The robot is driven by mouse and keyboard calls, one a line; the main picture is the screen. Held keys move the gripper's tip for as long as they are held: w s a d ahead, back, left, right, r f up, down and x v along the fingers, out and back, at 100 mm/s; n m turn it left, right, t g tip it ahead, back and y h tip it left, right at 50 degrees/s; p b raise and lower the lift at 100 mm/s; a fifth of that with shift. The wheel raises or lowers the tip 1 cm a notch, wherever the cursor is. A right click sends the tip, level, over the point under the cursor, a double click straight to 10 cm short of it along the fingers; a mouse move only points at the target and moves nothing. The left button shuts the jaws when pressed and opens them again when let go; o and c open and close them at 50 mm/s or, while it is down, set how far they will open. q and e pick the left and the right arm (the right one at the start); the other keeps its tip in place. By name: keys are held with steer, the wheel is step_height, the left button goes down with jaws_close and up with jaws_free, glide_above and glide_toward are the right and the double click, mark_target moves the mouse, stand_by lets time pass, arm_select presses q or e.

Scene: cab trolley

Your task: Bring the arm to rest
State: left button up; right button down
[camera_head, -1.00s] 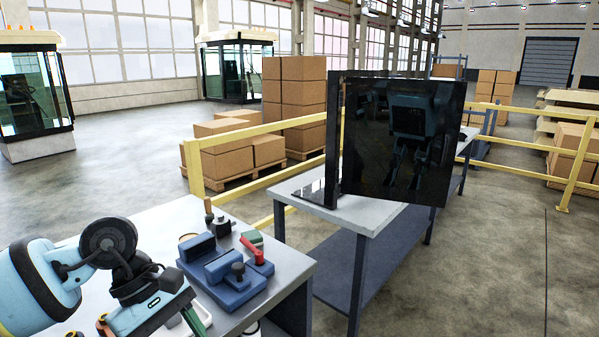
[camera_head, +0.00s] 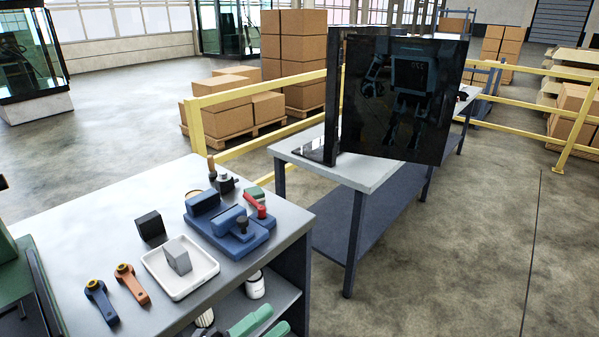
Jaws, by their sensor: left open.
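Of my left gripper (camera_head: 3,183), only a small dark piece shows at the left edge of the head view, above the near left part of the workbench (camera_head: 95,205). The rest of it and its arm are out of the frame. Nothing is seen held in the visible piece. My right gripper is not in view. A white tray (camera_head: 206,278) lies on the bench with a grey block (camera_head: 177,256) in it. A black block (camera_head: 150,227) stands on the bench just behind the tray.
A blue fixture (camera_head: 235,237) with a red handle sits near the bench's right edge. Blue (camera_head: 100,302) and orange (camera_head: 132,284) levers lie left of the tray. A green machine (camera_head: 18,290) stands at the left. A second table (camera_head: 375,190) bears a dark screen (camera_head: 400,95).

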arm_select(q)
steer(key=s+a+f+n+t+y, duration=0.2)
steer(key=a+f+n+t+y, duration=0.3)
steer(key=f+n+y, duration=0.7)
steer(key=s+a+f+n+g+y, duration=0.2)
steer(key=s+a+f+n+g, duration=0.2)
steer(key=s+f+n, duration=0.3)
steer(key=s+a+f+n+g+y+p, duration=0.1)
steer(key=s+a+f+n+g, duration=0.3)
steer(key=s, duration=1)
step_height(320, 180, down, 6)
steer(key=a+n+y, duration=0.1)
steer(key=a+n, duration=0.1)
steer(key=n, duration=0.2)
steer(key=shift+r+y, duration=0.15)
steer(key=shift+y, duration=0.25)
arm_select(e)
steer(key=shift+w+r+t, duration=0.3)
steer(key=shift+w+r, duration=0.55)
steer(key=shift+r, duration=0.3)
